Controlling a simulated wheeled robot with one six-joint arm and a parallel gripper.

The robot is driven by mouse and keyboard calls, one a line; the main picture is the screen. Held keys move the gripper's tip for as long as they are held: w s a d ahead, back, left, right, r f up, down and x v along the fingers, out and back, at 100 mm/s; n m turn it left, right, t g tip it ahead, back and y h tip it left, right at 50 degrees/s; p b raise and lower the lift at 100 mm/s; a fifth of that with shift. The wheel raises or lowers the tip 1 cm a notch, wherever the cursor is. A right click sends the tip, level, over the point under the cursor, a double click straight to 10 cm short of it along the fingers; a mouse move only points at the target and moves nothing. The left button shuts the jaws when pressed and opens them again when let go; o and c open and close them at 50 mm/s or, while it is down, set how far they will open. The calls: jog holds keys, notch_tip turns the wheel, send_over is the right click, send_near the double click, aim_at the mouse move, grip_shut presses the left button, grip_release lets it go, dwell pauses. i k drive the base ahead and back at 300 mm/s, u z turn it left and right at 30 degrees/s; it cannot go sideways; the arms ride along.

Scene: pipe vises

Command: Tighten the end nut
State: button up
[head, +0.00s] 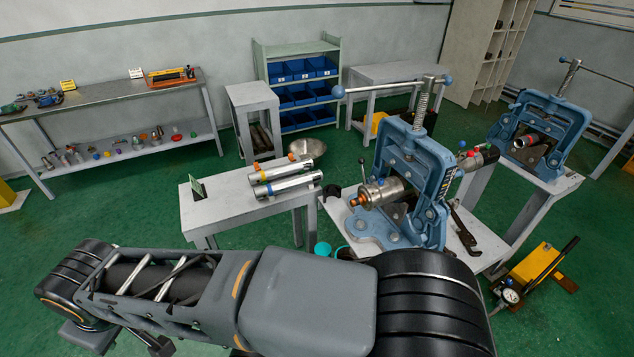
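The near blue pipe vise (432,163) stands on a grey stand. A silver cylinder (386,190) lies across its jaws, with a copper-coloured end piece (360,199) pointing left; this may be the end nut. How tight it is cannot be told. A dark wrench (464,228) lies on the stand to the right of the vise. Two more silver cylinders (290,184) lie on a small grey table to the left. My arm crosses the foreground, below the vise and apart from it.
A second blue vise (562,118) on its own stand holds another cylinder at the right. A yellow hand pump (535,266) with a gauge sits on the floor. A metal bowl (307,149) stands behind the small table (222,213). Green floor is open at the left.

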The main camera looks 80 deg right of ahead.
aim_at(372, 195)
jog(key=i, duration=2.75)
jog(key=z, duration=4.75)
jog(key=i, duration=1)
jog(key=z, duration=0.05)
